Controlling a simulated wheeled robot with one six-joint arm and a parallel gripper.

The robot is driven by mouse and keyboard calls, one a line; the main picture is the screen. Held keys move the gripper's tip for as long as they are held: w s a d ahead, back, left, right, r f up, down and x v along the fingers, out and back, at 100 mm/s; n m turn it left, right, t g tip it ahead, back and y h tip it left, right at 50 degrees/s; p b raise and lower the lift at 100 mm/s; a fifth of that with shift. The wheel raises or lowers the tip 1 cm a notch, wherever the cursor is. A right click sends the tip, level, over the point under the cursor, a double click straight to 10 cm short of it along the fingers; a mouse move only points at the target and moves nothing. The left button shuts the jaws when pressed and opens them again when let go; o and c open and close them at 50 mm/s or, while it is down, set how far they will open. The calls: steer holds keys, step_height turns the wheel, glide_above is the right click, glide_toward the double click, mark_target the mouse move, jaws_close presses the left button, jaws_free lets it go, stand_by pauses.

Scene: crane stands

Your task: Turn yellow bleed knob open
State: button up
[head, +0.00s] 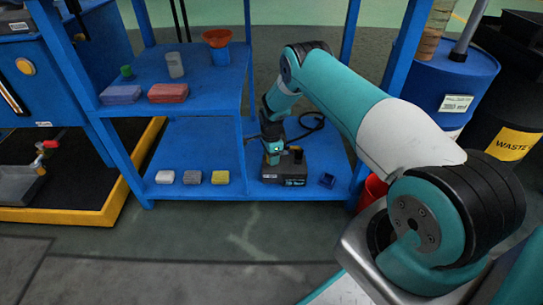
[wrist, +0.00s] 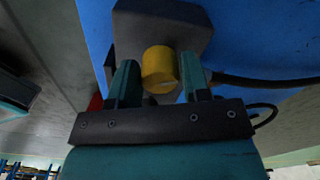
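The yellow bleed knob (wrist: 159,68) is a short cylinder on a dark grey block (wrist: 165,24) in the wrist view. My gripper (wrist: 161,76) has one finger on each side of the knob, with the knob's near end facing the palm. The fingers look slightly apart from the knob; contact is not clear. In the head view my gripper (head: 272,156) points down at a dark unit (head: 285,170) on the lower blue shelf. The knob is hard to make out there.
A black cable (head: 306,126) runs behind the unit. The upper shelf (head: 215,82) and a blue post (head: 348,35) are close to my arm.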

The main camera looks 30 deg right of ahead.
steer(key=shift+o, duration=1.3)
step_height(320, 180, up, 8)
steer(key=p, duration=0.3)
steer(key=shift+f+p, duration=0.2)
steer(key=shift+p, duration=0.2)
